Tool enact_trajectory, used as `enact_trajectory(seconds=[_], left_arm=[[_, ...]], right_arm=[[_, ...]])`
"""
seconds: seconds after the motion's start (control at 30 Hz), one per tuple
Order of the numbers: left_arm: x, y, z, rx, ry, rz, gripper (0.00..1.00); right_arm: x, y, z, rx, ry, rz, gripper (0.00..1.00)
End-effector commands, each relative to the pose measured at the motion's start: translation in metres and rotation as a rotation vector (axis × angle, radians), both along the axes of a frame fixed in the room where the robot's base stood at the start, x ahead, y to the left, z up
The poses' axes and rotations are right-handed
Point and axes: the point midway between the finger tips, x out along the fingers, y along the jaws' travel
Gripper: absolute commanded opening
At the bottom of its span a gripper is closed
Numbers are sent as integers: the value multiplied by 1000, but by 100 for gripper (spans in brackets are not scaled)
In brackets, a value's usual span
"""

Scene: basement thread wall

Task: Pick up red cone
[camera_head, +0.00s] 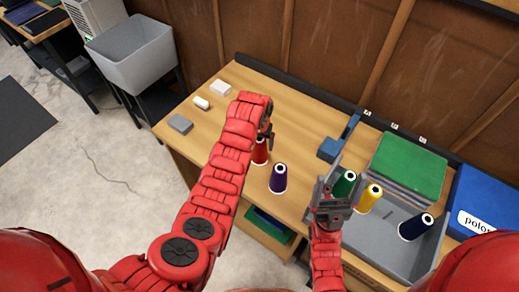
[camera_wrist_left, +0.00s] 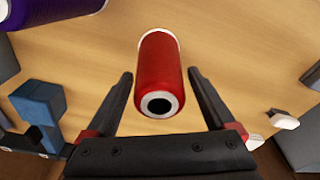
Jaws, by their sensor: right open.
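The red cone (camera_head: 260,153) stands on the wooden table, partly hidden behind my left arm in the head view. In the left wrist view the red cone (camera_wrist_left: 160,70) lies between the two fingers, its white-rimmed top hole facing the camera. My left gripper (camera_wrist_left: 160,78) is open, with a visible gap on each side of the cone; its fingers do not touch it. In the head view my left gripper (camera_head: 267,128) is just above and beside the cone. My right gripper (camera_head: 333,185) is open over the left end of the grey bin, in front of the green cone.
A purple cone (camera_head: 278,180) stands close to the red one. Green (camera_head: 346,182), yellow (camera_head: 369,198) and navy (camera_head: 416,228) cones are in the grey bin (camera_head: 385,240). A blue tool (camera_head: 330,149) is behind. Small white and grey blocks (camera_head: 180,123) lie at the left.

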Motion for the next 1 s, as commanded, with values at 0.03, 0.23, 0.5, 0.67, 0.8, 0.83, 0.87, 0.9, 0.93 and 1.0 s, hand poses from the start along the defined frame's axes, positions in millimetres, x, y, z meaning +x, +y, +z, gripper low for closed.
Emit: enact_trajectory(seconds=[0.03, 0.23, 0.5, 0.67, 0.8, 0.83, 0.87, 0.9, 0.93, 1.0], left_arm=[[0, 0, 0, 0, 0, 0, 77], [0, 0, 0, 0, 0, 0, 41], [0, 0, 0, 0, 0, 0, 0], [0, 0, 0, 0, -1, 0, 0], [1, 0, 2, -2, -3, 0, 0], [1, 0, 3, -2, -4, 0, 0], [1, 0, 5, -2, -5, 0, 0], [2, 0, 7, -2, -5, 0, 0], [1, 0, 9, -2, -5, 0, 0], [2, 0, 15, -2, -6, 1, 0]], right_arm=[[0, 0, 0, 0, 0, 0, 87], [0, 0, 0, 0, 0, 0, 87], [0, 0, 0, 0, 0, 0, 87], [0, 0, 0, 0, 0, 0, 87], [0, 0, -2, 0, 0, 0, 87], [0, 0, -4, 0, 0, 0, 87], [0, 0, -5, 0, 0, 0, 87], [0, 0, -7, 0, 0, 0, 87], [0, 0, -9, 0, 0, 0, 87], [0, 0, -15, 0, 0, 0, 87]])
